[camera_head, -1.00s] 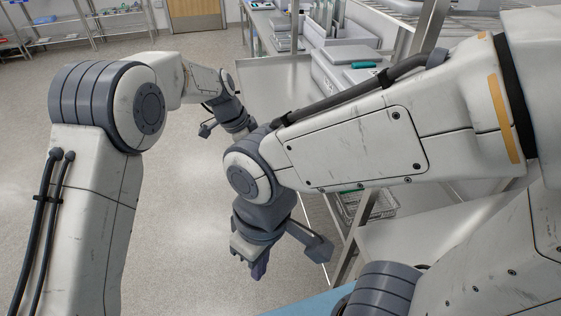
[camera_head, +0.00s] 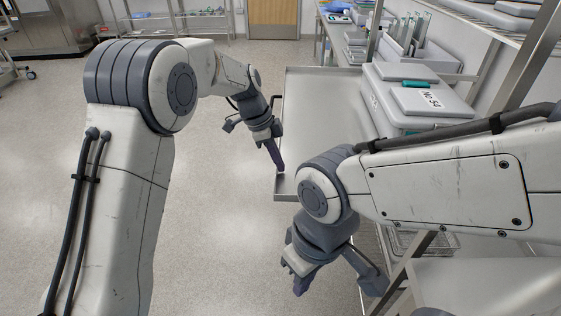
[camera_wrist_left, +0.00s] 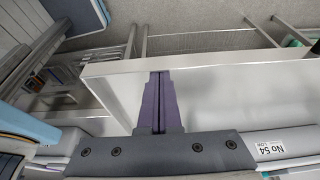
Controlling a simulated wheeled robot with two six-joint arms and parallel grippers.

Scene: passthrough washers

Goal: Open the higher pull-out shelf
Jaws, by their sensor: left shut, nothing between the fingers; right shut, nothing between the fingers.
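The higher pull-out shelf is a flat metal tray with a low rim (camera_head: 320,70), standing out to the left from the rack in the head view. Its rim (camera_wrist_left: 220,62) also crosses the left wrist view. My left gripper (camera_head: 279,168) is shut and empty, pointing down at the shelf's near left corner. In the left wrist view, its purple fingers (camera_wrist_left: 160,76) overlap the tray surface, with the tips close to the rim; I cannot tell if they touch. My right gripper (camera_head: 299,290) is shut and empty, lower and nearer, in front of the rack.
A grey case labelled No 54 (camera_head: 432,98) rests on the shelf's right part. A wire basket (camera_head: 425,243) sits lower in the rack. Metal posts stand at the right. The floor (camera_head: 225,220) left of the shelf is clear.

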